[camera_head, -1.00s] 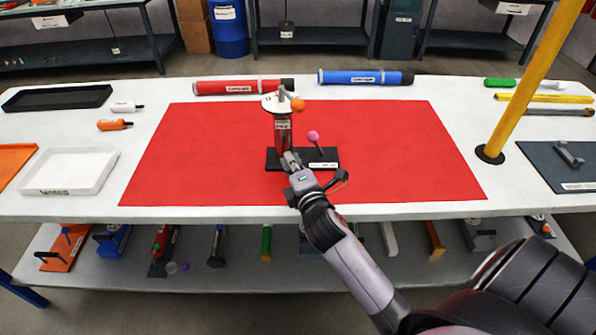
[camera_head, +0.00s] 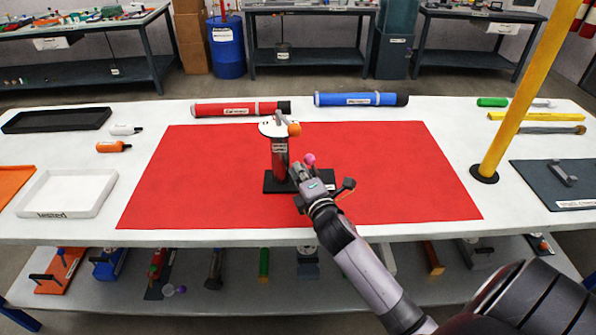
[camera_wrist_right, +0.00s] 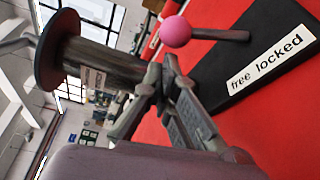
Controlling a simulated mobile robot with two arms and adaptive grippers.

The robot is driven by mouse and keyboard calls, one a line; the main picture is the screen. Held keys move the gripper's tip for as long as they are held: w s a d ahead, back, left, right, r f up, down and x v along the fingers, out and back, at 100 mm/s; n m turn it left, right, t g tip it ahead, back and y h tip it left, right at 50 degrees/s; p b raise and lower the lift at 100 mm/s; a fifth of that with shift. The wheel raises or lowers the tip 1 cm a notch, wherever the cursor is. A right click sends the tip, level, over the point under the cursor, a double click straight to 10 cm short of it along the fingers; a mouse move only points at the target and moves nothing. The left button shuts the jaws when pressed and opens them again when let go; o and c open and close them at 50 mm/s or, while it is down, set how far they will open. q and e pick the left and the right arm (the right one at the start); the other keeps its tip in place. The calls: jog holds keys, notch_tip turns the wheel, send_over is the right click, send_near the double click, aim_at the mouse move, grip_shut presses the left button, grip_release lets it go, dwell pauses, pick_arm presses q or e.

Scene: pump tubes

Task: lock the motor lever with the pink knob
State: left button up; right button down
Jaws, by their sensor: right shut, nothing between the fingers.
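The pink knob (camera_head: 310,159) tops a short lever beside the upright pump stand (camera_head: 280,163) on its black base (camera_head: 271,187). In the right wrist view the pink knob (camera_wrist_right: 175,31) sits on a grey lever rod (camera_wrist_right: 222,35) pointing right, near the label "free locked" (camera_wrist_right: 266,60) on the base. My right gripper (camera_head: 300,172) is shut and empty, just in front of the lever, between the post and the knob. In the wrist view its fingertips (camera_wrist_right: 170,68) are just below the knob; contact cannot be told. My left gripper is not in view.
The stand is on a red mat (camera_head: 400,185), otherwise clear. An orange knob (camera_head: 294,130) is at the stand's top. A red tube (camera_head: 235,108) and blue tube (camera_head: 360,99) lie behind. A yellow pole (camera_head: 515,110) rises at right; a white tray (camera_head: 70,190) is at left.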

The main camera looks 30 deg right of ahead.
jog(key=shift+s+d+r+m, duration=0.2)
jog(key=shift+d+r+m, duration=0.15)
jog(key=shift+m, duration=0.25)
jog(key=shift+s+d+r+m+t+b, duration=0.2)
jog(key=shift+s+d+m+t, duration=0.15)
jog(key=shift+m, duration=0.25)
jog(key=shift+s+d+r+m+t+b, duration=0.1)
jog(key=shift+d+r+m+t, duration=0.15)
jog(key=shift+d+m, duration=0.25)
jog(key=d+m, duration=0.1)
jog(key=m, duration=0.1)
jog(key=s+d+m+h+b, duration=0.1)
jog(key=m, duration=0.1)
jog(key=s+d+m+t, duration=0.1)
jog(key=m, duration=0.1)
jog(key=shift+r+h, duration=0.35)
jog(key=shift+h, duration=0.05)
